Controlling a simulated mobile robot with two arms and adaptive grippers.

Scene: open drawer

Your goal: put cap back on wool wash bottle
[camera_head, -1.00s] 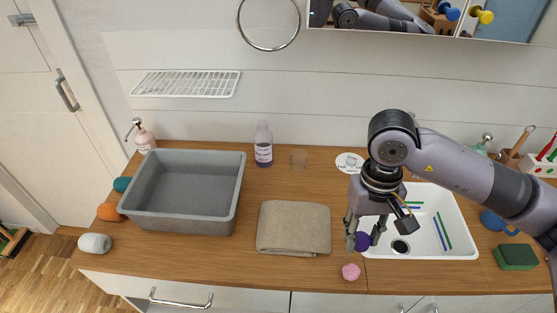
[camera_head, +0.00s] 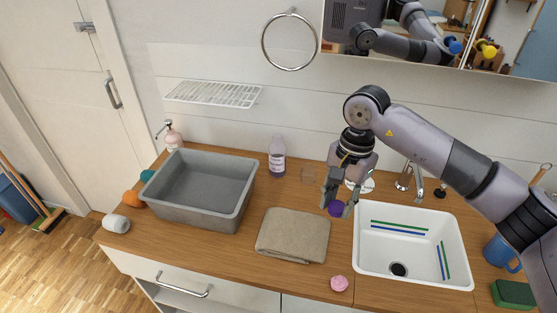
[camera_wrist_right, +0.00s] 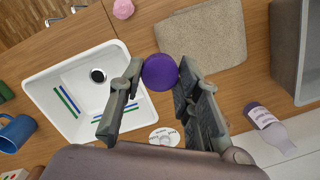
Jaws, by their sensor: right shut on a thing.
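The wool wash bottle (camera_head: 277,158) stands upright and uncapped near the wall, left of my right gripper. It is clear, with purple contents and a pale label. In the right wrist view the bottle (camera_wrist_right: 262,117) shows at the lower right. My right gripper (camera_head: 336,204) points down, shut on the round purple cap (camera_head: 335,210), over the counter left of the sink. The cap (camera_wrist_right: 160,72) sits between both fingers in the right wrist view. The gripper is apart from the bottle. My left gripper is out of view.
A grey basin (camera_head: 240,208) is at left, a folded towel (camera_head: 293,236) in the middle, and a pink lump (camera_head: 339,283) at the front. The white sink (camera_head: 410,278) is at right.

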